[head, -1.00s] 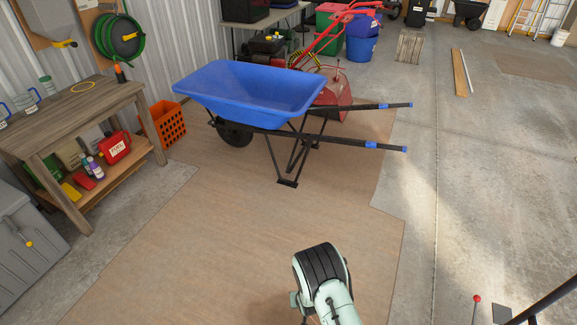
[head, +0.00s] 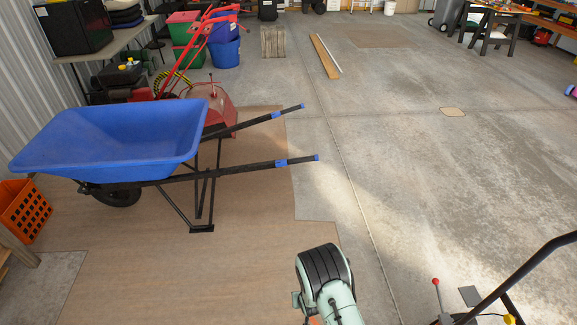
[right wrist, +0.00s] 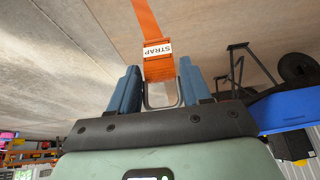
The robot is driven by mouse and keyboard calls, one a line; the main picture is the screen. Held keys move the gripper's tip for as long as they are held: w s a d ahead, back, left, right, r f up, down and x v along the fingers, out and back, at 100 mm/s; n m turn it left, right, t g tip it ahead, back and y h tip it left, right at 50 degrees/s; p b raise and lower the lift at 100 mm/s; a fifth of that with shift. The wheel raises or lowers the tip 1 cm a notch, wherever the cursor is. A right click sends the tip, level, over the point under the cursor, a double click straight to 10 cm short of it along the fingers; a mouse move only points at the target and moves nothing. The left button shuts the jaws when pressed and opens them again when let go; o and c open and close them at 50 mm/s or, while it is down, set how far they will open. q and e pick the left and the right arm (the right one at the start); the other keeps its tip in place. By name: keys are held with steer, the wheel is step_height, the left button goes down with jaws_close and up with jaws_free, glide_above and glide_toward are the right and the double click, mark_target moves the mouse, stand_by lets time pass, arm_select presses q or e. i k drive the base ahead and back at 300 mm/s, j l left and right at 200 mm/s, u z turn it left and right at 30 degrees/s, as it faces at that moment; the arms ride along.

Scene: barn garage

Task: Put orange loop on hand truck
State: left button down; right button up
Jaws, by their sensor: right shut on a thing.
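The orange loop is an orange strap (right wrist: 158,66) with a white "STRAP" label, seen in the right wrist view. My right gripper (right wrist: 157,82) is shut on it, its blue fingers on either side, and the orange band runs on away from the fingers. In the head view my right arm is at bottom centre and hides its gripper. A black tubular frame (head: 532,268) is partly in view at the lower right; I cannot tell whether it is the hand truck. My left gripper is not in view.
A blue wheelbarrow (head: 120,142) stands at left, its handles pointing right. An orange crate (head: 24,210) is at the left edge. A red-knobbed lever (head: 437,290) rises at lower right. The concrete floor (head: 420,180) at centre right is largely clear.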

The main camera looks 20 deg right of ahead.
mark_target(471, 294)
steer(key=i+z, duration=0.35)
steer(key=i, duration=0.25)
steer(key=i+z, duration=0.4)
steer(key=i, duration=0.2)
steer(key=i+z, duration=0.25)
steer(key=z, duration=0.15)
steer(key=i+j+z, duration=0.1)
steer(key=i+z, duration=0.15)
steer(key=z, duration=0.15)
steer(key=i+j+z, duration=0.15)
steer(key=z, duration=0.25)
steer(key=i+z, duration=0.2)
steer(key=z, duration=0.25)
steer(key=i+j+z, duration=0.1)
steer(key=z, duration=0.35)
steer(key=i+j+z, duration=0.2)
steer(key=z, duration=0.25)
steer(key=i+j+z, duration=0.25)
steer(key=z, duration=0.2)
steer(key=i+j+z, duration=0.25)
steer(key=z, duration=0.2)
